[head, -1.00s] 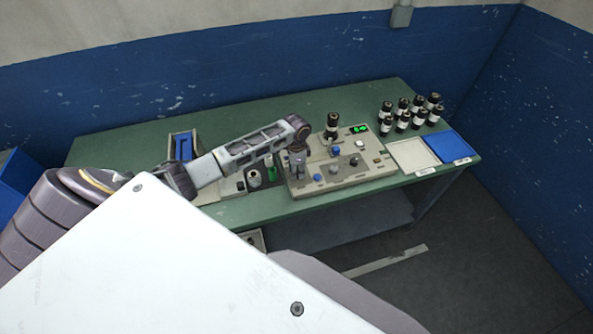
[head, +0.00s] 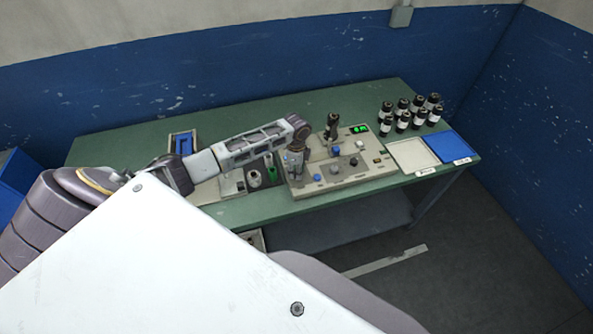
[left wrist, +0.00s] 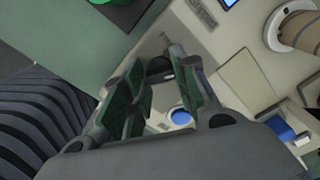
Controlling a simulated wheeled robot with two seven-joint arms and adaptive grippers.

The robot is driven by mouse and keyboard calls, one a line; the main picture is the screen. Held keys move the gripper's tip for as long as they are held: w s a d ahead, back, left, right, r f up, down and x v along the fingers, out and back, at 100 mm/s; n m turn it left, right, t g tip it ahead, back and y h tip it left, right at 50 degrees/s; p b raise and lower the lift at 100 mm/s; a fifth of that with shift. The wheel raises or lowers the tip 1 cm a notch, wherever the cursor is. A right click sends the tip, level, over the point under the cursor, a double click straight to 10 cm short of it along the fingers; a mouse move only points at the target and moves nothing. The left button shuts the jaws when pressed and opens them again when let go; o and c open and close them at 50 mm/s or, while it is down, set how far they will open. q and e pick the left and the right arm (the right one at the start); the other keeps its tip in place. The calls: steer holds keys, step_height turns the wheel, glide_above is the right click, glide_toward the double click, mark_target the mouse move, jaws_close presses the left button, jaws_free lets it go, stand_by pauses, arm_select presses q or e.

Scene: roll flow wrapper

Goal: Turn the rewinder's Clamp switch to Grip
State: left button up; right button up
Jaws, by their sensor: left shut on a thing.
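The rewinder (head: 350,187) is a beige machine on the green table, with blue and dark knobs and a lit green display (head: 360,129). My left gripper (head: 296,174) points down over its left end. In the left wrist view the gripper's fingertips (left wrist: 163,76) are closed around a small dark piece, the switch (left wrist: 160,72), on the beige panel. The fingers hide most of it, and I cannot read its label or setting. A blue button (left wrist: 180,116) shows between the fingers. My right gripper is not in view.
A dark roll (head: 332,125) stands on the rewinder's back. Several dark bottle-like rolls with white bands (head: 402,122) stand behind at right. A white tray (head: 411,155) and a blue tray (head: 447,146) lie at the right end. A green piece (head: 271,171) sits left of the rewinder.

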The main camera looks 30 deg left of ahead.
arm_select(q)
steer(key=o, duration=1)
steer(key=shift+r, duration=0.1)
step_height(320, 180, up, 12)
stand_by(0.4)
stand_by(0.5)
